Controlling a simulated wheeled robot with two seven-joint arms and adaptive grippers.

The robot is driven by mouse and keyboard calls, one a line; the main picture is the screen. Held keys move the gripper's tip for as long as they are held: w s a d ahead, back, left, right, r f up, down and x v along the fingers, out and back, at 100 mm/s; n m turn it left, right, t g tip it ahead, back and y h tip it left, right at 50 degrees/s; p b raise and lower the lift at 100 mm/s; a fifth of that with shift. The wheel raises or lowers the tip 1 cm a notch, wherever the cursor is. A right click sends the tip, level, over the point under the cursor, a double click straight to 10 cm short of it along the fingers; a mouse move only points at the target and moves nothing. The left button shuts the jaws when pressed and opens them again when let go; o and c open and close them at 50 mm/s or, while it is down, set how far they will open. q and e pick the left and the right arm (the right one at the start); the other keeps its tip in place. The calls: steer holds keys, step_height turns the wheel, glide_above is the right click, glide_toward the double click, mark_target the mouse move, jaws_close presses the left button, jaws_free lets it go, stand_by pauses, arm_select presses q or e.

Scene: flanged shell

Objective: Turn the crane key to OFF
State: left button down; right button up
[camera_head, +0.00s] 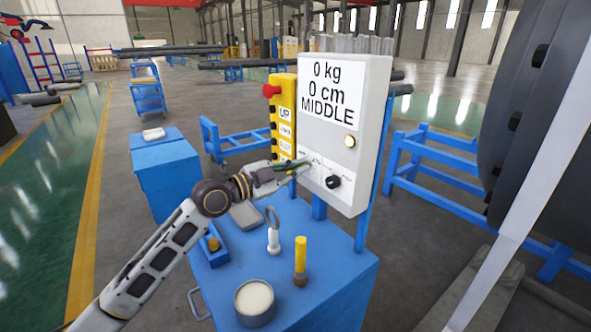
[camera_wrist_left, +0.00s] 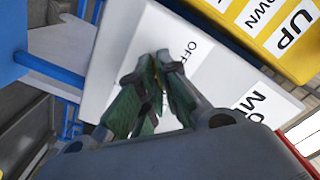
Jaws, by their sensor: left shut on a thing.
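The grey-white control box (camera_head: 349,105) stands upright above the blue cart, with a display reading "0 kg, 0 cm, MIDDLE". My left gripper (camera_head: 301,167) reaches the lower left of its front face. In the left wrist view, the green-padded fingers (camera_wrist_left: 164,65) are closed together against the white panel (camera_wrist_left: 125,62), beside a label reading "OFF" (camera_wrist_left: 189,47). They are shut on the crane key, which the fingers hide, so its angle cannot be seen. A black knob (camera_head: 333,182) sits to the right of the gripper. My right gripper is not in view.
A yellow button box (camera_head: 284,105) with a red button stands left of the control box. The blue cart top (camera_head: 325,262) holds a tin (camera_head: 254,303), a yellow-handled tool (camera_head: 300,256) and a white-handled ring tool (camera_head: 273,240). A large dark cylinder (camera_head: 540,120) stands at right.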

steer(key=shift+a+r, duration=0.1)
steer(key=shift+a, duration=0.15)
arm_select(q)
steer(key=shift+n, duration=0.3)
steer(key=shift+r+n+p, duration=0.1)
steer(key=shift+n+p, duration=4.7)
steer(key=shift+n, duration=3.9)
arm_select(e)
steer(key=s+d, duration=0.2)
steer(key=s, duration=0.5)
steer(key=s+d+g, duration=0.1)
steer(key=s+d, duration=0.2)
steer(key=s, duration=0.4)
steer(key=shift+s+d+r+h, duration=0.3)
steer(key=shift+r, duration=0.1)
